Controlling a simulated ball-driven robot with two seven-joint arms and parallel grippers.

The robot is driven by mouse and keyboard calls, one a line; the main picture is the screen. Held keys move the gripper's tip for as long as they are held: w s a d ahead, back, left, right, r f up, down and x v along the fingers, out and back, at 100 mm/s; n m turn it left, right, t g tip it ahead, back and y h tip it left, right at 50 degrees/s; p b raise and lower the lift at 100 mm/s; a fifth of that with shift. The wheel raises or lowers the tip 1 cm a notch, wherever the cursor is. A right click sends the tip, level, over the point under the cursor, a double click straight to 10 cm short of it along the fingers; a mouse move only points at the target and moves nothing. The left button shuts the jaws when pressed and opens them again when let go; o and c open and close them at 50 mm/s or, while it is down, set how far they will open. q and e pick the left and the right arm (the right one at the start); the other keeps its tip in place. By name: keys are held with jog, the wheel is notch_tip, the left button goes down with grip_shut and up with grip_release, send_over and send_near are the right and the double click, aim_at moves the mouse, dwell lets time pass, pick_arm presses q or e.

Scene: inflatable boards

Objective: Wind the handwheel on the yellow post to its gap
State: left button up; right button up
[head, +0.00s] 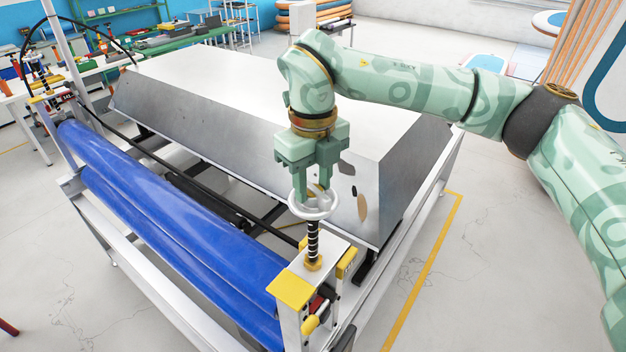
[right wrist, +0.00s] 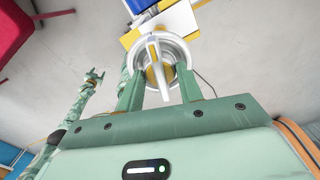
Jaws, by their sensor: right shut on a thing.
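The white handwheel (head: 327,208) sits on top of a black threaded screw (head: 312,240) at the yellow-capped post (head: 290,290), at the near right end of the blue roller. My right gripper (head: 312,196) points straight down from above and is shut on the handwheel. In the right wrist view the wheel's ring (right wrist: 184,46) and a spoke show between the two fingers (right wrist: 160,88). The fingers hide part of the wheel. My left gripper (right wrist: 95,76) is small at the left of the right wrist view, away from the wheel; its jaw opening is unclear.
The long blue roller (head: 170,225) runs along the white frame (head: 120,245). A big metal-sided machine bed (head: 235,110) stands right behind the wheel. A similar yellow-marked post (head: 50,100) stands at the far left end.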

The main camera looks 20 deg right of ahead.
jog(key=shift+f+b, duration=0.1)
jog(key=shift+b, duration=0.25)
jog(key=o, duration=1)
notch_tip(320, 180, up, 7)
jog(key=shift+w+r+b, duration=0.1)
jog(key=shift+r+b, duration=0.05)
jog(key=shift+b, duration=0.85)
notch_tip(320, 180, up, 9)
jog(key=shift+r, duration=0.15)
